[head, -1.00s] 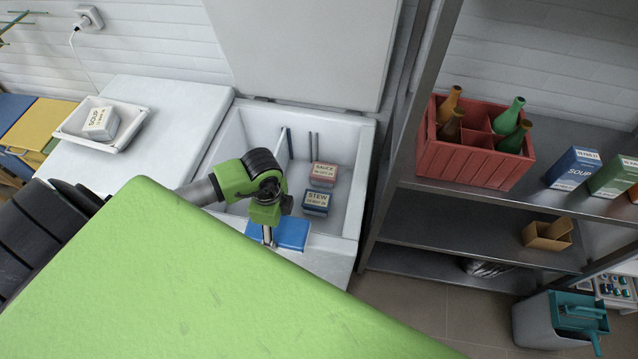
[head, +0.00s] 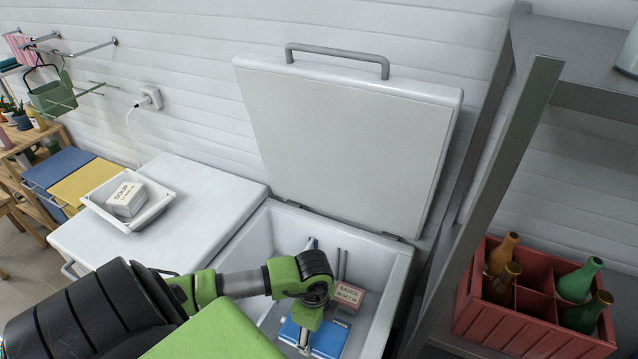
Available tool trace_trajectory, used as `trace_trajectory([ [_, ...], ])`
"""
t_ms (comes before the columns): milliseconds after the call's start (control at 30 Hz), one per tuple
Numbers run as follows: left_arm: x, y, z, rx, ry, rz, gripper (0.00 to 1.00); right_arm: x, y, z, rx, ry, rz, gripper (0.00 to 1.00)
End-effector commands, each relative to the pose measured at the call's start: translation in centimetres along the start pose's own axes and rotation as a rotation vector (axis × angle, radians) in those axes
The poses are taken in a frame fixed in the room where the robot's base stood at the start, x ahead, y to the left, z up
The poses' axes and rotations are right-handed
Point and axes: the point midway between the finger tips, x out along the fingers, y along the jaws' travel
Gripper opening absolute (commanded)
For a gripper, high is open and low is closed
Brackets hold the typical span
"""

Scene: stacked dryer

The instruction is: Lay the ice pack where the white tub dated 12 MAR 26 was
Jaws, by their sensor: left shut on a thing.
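My left gripper (head: 304,343) is shut on the flat blue ice pack (head: 326,338) and holds it over the open chest freezer (head: 392,297). The arm hides part of the pack and of the freezer's inside. A white tub marked SOUP (head: 127,199) sits in a white tray (head: 158,212) on the closed lid to the left; its date is too small to read surely. A pinkish SAUCE tub (head: 349,296) stands in the freezer just behind the pack. The STEW tub is mostly hidden by the pack and gripper. My right gripper is out of view.
The freezer's raised lid (head: 350,140) leans near the wall. A grey metal shelf (head: 500,200) stands close on the right, with a red crate (head: 500,325) of bottles. The white surface around the tray (head: 205,195) is clear.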

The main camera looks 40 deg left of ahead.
Motion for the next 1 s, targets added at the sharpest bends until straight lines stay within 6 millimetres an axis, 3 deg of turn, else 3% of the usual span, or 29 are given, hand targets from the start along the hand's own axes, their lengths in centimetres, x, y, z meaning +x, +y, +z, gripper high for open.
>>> trace_trajectory([
  [33,1.4,-0.1,0.0,0.000,0.001,-0.001,0.27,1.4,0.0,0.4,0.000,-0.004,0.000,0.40],
  [267,5.5,-0.1,0.0,0.000,0.001,-0.001,0.27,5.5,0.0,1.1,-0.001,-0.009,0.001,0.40],
  [400,9.5,-0.1,0.0,0.000,0.001,-0.001,0.27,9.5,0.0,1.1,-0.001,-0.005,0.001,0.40],
  [600,13.7,-0.1,0.0,0.000,0.001,-0.002,0.27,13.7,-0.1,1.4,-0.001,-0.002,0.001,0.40],
  [800,15.7,-0.1,-0.1,0.000,0.001,-0.002,0.27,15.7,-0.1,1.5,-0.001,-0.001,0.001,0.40],
  [1000,17.9,0.0,-0.1,-0.001,0.001,0.002,0.27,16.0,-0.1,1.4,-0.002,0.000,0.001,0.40],
])
